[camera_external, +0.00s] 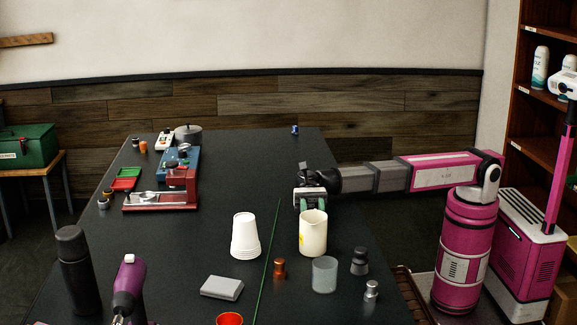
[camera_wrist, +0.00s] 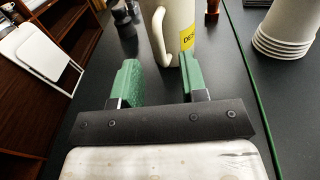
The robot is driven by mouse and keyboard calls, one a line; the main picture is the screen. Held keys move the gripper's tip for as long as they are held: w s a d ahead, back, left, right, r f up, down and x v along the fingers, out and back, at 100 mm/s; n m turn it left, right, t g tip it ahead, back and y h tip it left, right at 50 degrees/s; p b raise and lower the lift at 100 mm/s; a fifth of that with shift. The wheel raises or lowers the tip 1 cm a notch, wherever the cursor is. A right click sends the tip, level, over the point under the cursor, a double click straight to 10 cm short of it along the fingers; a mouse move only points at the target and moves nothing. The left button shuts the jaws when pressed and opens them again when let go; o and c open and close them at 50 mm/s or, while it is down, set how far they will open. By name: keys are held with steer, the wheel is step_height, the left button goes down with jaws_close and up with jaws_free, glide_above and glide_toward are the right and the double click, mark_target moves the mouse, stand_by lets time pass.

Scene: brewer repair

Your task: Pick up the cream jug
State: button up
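The cream jug (camera_external: 313,234) stands upright on the dark table, right of centre in the external view. In the wrist view the cream jug (camera_wrist: 182,22) is at the top middle, with its handle towards me and a yellow label on its side. My gripper (camera_external: 313,203) is behind the jug in the external view. In the wrist view the green fingers of my gripper (camera_wrist: 157,75) are apart with nothing between them. The jug's handle and body lie just beyond the fingertips. I cannot tell whether a fingertip touches it.
White stacked cups (camera_external: 246,236) stand left of the jug. A clear cup (camera_external: 324,274), a copper-coloured piece (camera_external: 279,268) and a dark tamper-like piece (camera_external: 360,261) stand nearer the camera. A thin green line (camera_external: 267,272) runs along the table (camera_external: 190,250). Red and blue machines (camera_external: 170,190) are further left.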

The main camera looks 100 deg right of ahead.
mark_target(315, 217)
steer(key=a, duration=0.5)
steer(key=shift+w+a+r, duration=0.1)
jaws_close()
